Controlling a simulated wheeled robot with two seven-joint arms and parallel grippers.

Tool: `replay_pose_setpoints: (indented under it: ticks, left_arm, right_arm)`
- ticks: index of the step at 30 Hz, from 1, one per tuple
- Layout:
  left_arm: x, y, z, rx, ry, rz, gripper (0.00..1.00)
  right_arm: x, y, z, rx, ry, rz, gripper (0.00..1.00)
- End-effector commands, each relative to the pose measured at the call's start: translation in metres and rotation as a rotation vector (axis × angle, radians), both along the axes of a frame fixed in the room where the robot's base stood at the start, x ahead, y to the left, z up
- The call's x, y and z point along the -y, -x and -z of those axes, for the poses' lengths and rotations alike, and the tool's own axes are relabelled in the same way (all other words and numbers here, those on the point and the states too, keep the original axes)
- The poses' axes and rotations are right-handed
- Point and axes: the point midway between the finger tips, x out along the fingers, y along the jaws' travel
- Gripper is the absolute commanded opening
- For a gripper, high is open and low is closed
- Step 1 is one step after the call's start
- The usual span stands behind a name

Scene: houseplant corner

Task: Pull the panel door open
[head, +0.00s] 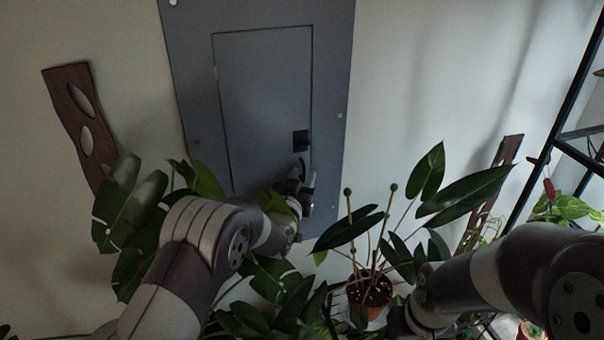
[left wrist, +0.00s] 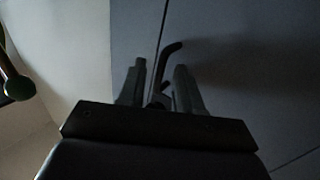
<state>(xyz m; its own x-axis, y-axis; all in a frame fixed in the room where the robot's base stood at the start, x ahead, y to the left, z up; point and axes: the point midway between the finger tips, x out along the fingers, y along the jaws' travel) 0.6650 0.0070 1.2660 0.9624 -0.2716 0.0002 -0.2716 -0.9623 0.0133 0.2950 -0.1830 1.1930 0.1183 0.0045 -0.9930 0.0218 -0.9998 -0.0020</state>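The grey panel door (head: 262,100) is set in a larger grey panel (head: 190,60) on the wall and looks flush with it. A black latch plate (head: 300,141) sits at the door's right edge. A dark hooked handle (left wrist: 171,50) shows in the left wrist view, by the seam. My left gripper (head: 304,188) is just below the latch plate in the head view. In the left wrist view its two fingers (left wrist: 161,72) are apart, with the handle between them and gaps visible beside it. My right arm comes in at the lower right; its gripper is mostly hidden among dark leaves.
A potted plant (head: 370,292) with stakes stands right of my left gripper. Large leaves (head: 130,215) surround my left arm. A dark shelf frame (head: 575,100) stands at the right, and a wooden wall piece (head: 80,115) hangs at the left.

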Motion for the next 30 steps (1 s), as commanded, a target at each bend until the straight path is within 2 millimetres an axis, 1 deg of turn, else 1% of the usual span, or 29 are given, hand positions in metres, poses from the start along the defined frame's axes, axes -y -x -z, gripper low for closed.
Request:
replay_pose_setpoints:
  ticks: [5,6,8,9,30]
  left_arm:
    - [0.0,-0.0003,0.0005,0.0,0.0,0.0,0.35]
    - [0.0,-0.0002,0.0004,0.0,0.0,0.0,0.31]
    - [0.0,-0.0001,0.0004,0.0,0.0,0.0,0.12]
    - [0.0,-0.0001,0.0003,0.0,0.0,0.0,0.0]
    - [-0.0002,-0.0001,-0.0004,0.001,0.0,0.0,0.0]
  right_arm:
    - [0.0,0.0,0.0005,0.0,0.0,0.0,0.35]
    - [0.0,0.0,0.0005,0.0,0.0,0.0,0.35]
    - [0.0,0.0,0.0005,0.0,0.0,0.0,0.35]
    - [0.0,0.0001,0.0004,0.0,0.0,0.0,0.35]
    - [0.0,0.0,0.0003,0.0,0.0,0.0,0.35]
